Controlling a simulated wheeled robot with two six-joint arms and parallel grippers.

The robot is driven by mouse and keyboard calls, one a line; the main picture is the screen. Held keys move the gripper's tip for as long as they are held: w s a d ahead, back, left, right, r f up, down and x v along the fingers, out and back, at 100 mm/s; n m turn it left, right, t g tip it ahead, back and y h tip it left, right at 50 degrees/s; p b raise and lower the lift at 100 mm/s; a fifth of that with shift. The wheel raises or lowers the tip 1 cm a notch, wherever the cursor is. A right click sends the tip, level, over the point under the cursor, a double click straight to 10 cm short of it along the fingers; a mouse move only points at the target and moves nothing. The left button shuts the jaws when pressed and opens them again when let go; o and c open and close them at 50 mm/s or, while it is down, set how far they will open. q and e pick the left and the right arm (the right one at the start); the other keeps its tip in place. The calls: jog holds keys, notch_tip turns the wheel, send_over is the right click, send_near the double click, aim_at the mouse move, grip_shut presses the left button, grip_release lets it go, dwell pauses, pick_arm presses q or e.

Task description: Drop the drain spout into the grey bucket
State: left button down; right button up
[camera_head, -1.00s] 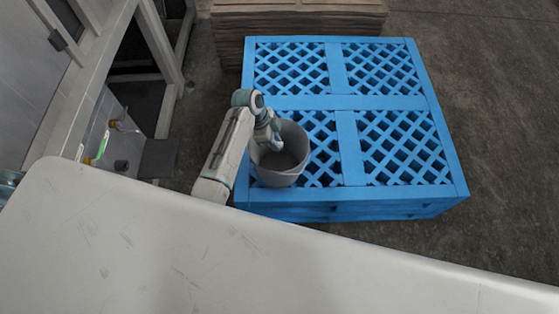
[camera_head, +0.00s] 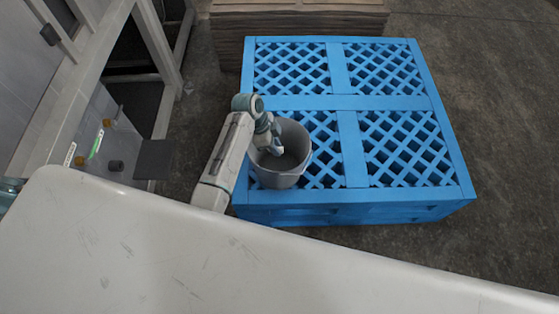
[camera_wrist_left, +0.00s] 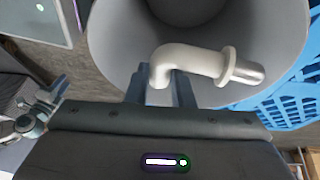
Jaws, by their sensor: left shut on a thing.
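The grey bucket (camera_head: 279,178) stands on the front left part of the blue pallet. My left gripper (camera_head: 277,148) reaches over the bucket's left rim, pointing down into its mouth. In the left wrist view, the drain spout (camera_wrist_left: 195,62) is a pale, bent pipe with a flange near its right end. My left gripper (camera_wrist_left: 170,90) is shut on the spout near its bent left end. The spout shows against the open mouth of the bucket (camera_wrist_left: 120,35). My right gripper is not in view.
The blue pallet (camera_head: 350,150) has free room to the right of and behind the bucket. A large pale surface (camera_head: 200,260) fills the front. A brown stack (camera_head: 300,22) stands behind the pallet. A grey frame stands at the left.

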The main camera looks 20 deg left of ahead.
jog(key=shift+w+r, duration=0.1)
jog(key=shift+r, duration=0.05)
pick_arm(q)
jog(key=c, duration=1.2)
grip_release()
jog(key=v, duration=1)
jog(key=shift+a+r, duration=0.15)
jog(key=shift+r, duration=0.2)
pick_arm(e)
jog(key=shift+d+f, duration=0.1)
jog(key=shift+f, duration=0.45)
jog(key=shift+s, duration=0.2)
